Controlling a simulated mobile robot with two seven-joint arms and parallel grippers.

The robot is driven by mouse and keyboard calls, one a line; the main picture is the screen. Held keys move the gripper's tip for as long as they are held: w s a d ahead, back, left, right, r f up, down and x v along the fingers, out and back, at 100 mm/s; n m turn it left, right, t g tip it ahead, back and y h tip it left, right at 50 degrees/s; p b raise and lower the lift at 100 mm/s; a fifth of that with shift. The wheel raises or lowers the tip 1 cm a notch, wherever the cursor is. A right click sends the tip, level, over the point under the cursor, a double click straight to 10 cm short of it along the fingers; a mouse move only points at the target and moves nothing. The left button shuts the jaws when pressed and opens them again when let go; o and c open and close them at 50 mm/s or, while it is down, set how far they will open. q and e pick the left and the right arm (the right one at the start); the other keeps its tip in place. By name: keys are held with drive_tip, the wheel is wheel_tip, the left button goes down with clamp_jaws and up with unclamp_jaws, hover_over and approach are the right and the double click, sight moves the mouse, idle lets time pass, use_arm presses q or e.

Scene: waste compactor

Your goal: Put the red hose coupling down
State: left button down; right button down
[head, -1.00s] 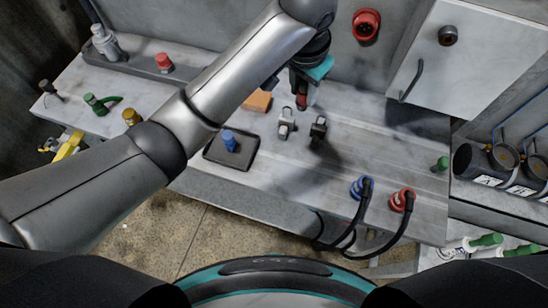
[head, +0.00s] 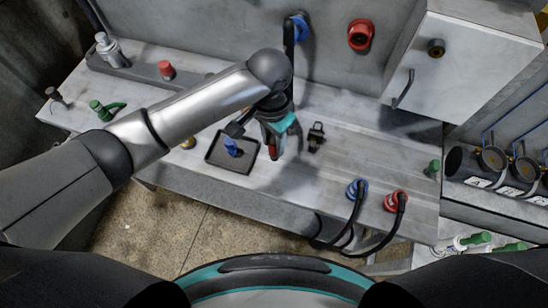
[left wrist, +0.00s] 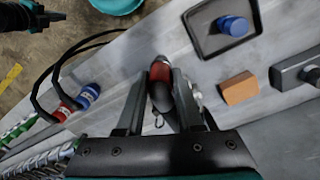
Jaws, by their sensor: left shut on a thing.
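My left gripper (head: 273,150) is shut on the red hose coupling (head: 274,143), pointing down over the middle of the bench, just right of the black tray. In the left wrist view the coupling (left wrist: 160,72), red with a dark body, sits between the two fingers (left wrist: 155,115). I cannot tell whether its lower end touches the bench. A dark jointed part at the upper left of the left wrist view looks like my right gripper (left wrist: 32,15); its jaws are unclear.
The black tray (head: 213,157) holds a blue coupling (head: 233,148). An orange block (left wrist: 240,88) lies near it. A black fitting (head: 316,137) stands right of my gripper. Blue (head: 356,190) and red (head: 396,200) hose ends stand near the front edge. The bench at right centre is clear.

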sight(272, 135)
use_arm(q)
wheel_tip(272, 135, down, 8)
drive_tip(key=shift+f+b, duration=0.2)
drive_tip(key=shift+b, duration=0.4)
drive_tip(key=c, duration=0.5)
unclamp_jaws()
drive_tip(key=shift+f, duration=0.1)
drive_tip(key=shift+c, duration=0.2)
wheel_tip(272, 135, up, 12)
drive_tip(key=shift+w+a+r+p, duration=0.15)
drive_tip(key=shift+p, duration=0.65)
